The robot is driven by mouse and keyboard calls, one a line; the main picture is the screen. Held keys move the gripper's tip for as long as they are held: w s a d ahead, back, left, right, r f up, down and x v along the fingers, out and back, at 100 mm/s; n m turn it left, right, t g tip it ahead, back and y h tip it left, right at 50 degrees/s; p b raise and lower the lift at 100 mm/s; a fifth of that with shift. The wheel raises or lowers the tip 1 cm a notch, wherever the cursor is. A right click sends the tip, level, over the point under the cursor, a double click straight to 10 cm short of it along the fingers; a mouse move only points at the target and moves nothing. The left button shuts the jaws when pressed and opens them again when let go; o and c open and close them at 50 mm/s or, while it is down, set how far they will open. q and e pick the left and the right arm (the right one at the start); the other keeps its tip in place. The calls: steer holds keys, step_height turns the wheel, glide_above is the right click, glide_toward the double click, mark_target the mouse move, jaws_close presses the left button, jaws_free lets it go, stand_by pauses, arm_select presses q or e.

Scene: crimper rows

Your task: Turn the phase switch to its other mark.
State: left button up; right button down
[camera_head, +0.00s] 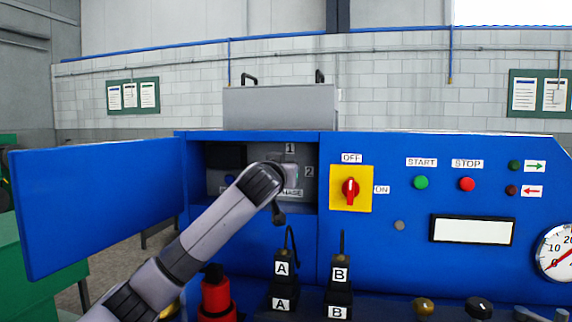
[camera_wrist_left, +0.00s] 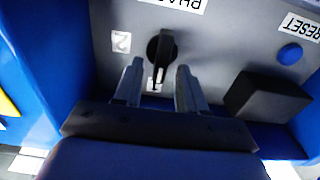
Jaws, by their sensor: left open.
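The phase switch (camera_wrist_left: 162,47) is a black rotary knob on a grey panel inside the open blue cabinet. Its handle points down in the left wrist view, away from the PHASE label (camera_wrist_left: 180,3) and towards a small, partly hidden white label. The mark 2 (camera_wrist_left: 121,42) is beside it. In the head view, marks 1 (camera_head: 290,148) and 2 (camera_head: 309,171) show, but my left arm hides the knob. My left gripper (camera_wrist_left: 160,68) is open, with its fingers on either side of the handle's lower part; I cannot tell whether they touch it. My right gripper is out of view.
The cabinet door (camera_head: 100,205) stands open to the left. A black box (camera_wrist_left: 265,98) and a blue RESET button (camera_wrist_left: 290,54) sit beside the switch. The cabinet walls are close around my gripper. A red OFF/ON switch (camera_head: 350,188) is on the outer panel.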

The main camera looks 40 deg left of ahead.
arm_select(q)
steer(key=shift+w+a, duration=0.25)
steer(key=shift+w, duration=0.2)
jaws_close()
